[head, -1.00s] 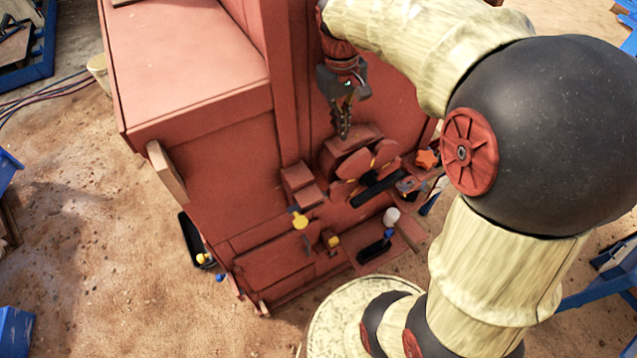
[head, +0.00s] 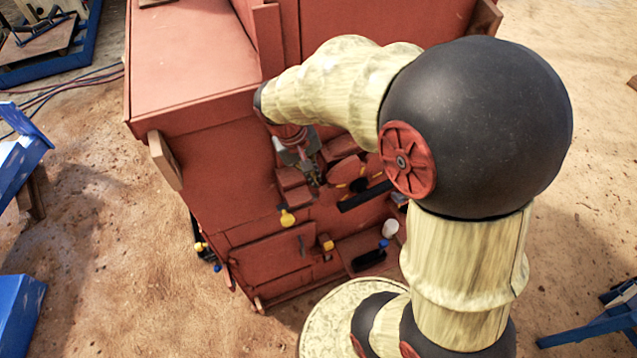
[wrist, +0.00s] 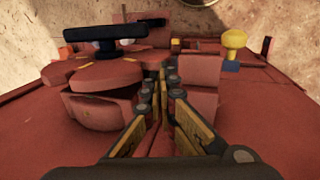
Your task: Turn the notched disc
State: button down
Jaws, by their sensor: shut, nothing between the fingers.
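The notched disc (head: 345,172) is red with yellow marks and sits on the front of the red machine, partly hidden by my arm in the head view. In the wrist view the disc (wrist: 106,75) lies left of my fingers, with a black bar handle (wrist: 106,32) standing out over it. My gripper (head: 314,178) is beside the disc's left side. In the wrist view my gripper (wrist: 163,78) is shut and empty, its fingers between the disc and a red stepped block (wrist: 199,70). I cannot tell whether they touch the disc.
A yellow knob (head: 287,217) sticks out below left of my gripper; it also shows in the wrist view (wrist: 234,40). A dark tray with a blue-topped part (head: 369,258) and a white knob (head: 390,227) lie lower right.

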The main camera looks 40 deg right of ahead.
aim_at(319, 194)
jog(key=x, duration=0.5)
jog(key=shift+p, duration=0.35)
jog(key=shift+f, duration=0.1)
jog(key=shift+a+f+b, duration=0.25)
jog(key=shift+f+b, duration=0.35)
jog(key=shift+b, duration=0.1)
jog(key=shift+s+a+f, duration=0.1)
jog(key=shift+s+f, duration=0.1)
jog(key=shift+f, duration=0.05)
jog(key=shift+w+f, duration=0.1)
jog(key=shift+w, duration=0.1)
jog(key=shift+w+a+r, duration=0.1)
jog(key=shift+a+r, duration=0.05)
jog(key=shift+r, duration=0.45)
jog(key=a+v, duration=0.2)
jog(key=v, duration=1)
jog(key=shift+w, duration=0.2)
jog(key=shift+a, duration=0.1)
